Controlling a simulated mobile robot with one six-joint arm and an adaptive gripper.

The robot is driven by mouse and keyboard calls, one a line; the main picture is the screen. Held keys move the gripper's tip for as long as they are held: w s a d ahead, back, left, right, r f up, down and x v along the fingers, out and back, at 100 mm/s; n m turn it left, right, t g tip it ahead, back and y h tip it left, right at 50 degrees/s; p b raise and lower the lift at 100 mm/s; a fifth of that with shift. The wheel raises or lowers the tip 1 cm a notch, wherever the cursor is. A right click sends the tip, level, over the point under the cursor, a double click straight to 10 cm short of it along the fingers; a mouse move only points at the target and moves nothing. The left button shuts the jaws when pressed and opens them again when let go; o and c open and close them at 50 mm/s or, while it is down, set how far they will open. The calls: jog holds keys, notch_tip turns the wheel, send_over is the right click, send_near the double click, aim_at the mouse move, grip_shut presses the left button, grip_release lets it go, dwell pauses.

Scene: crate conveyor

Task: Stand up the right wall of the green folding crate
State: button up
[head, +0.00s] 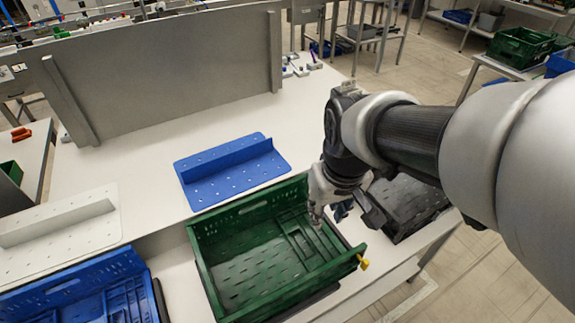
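The green folding crate (203,272) stands on the white table in front of me. Its far, left and near walls are upright. Its right wall (300,240) appears to lie folded inward, flat over the right part of the slotted floor. A yellow piece (362,263) sits at the near right corner. My gripper (317,217) points down at the crate's right side, above or at the folded wall. I cannot tell whether it touches the wall. Its fingers are small and partly hidden by my wrist, so their opening is unclear.
A black crate (418,209) lies right of the green one, partly behind my arm. A blue crate (72,284) stands at the left front. A blue perforated plate (225,170) and a white one (60,233) lie behind. A grey panel (170,75) stands farther back.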

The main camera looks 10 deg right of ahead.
jog(key=w+a+f+n+g+p, duration=0.1)
jog(key=w+a+f+g+p, duration=0.15)
jog(key=w+f, duration=0.4)
jog(key=n+p, duration=0.1)
jog(key=p, duration=0.1)
send_near(297, 247)
notch_tip(297, 247, down, 8)
jog(key=b, duration=0.4)
jog(key=shift+a+f, duration=0.15)
jog(key=shift+f, duration=0.05)
jog(key=shift+c, duration=0.4)
grip_shut()
